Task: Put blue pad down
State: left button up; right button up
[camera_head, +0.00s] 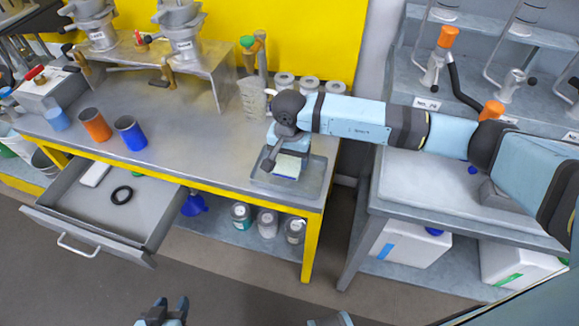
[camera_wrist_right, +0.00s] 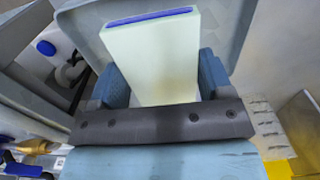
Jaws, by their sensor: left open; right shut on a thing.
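The blue pad (camera_head: 287,166) is a pale block with a blue edge. In the right wrist view the pad (camera_wrist_right: 150,60) stands between my right gripper's two blue fingers, its blue edge at the far end. My right gripper (camera_head: 288,152) is shut on it, over the grey tray (camera_head: 316,180) at the right end of the steel table. The tray's surface also shows behind the pad in the right wrist view (camera_wrist_right: 225,25). I cannot tell whether the pad touches the tray floor. My left gripper (camera_head: 171,306) is open and empty at the bottom edge, away from the table.
An open drawer (camera_head: 110,215) sticks out at the left, holding a black ring (camera_head: 122,194). An orange cup (camera_head: 95,124) and a blue cup (camera_head: 131,132) stand on the table (camera_head: 190,150). Several jars stand behind the tray. A grey bench (camera_head: 430,185) is at the right.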

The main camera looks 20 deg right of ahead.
aim_at(289, 168)
notch_tip(289, 168, down, 4)
jog(key=shift+f, duration=0.1)
pick_arm(q)
jog(key=shift+w+r, duration=0.1)
jog(key=shift+r, duration=0.1)
jog(key=shift+d+f, duration=0.1)
pick_arm(e)
jog(key=shift+f, duration=0.2)
jog(key=o, duration=1)
pick_arm(q)
jog(key=shift+r, duration=0.25)
pick_arm(e)
jog(key=shift+r, duration=0.15)
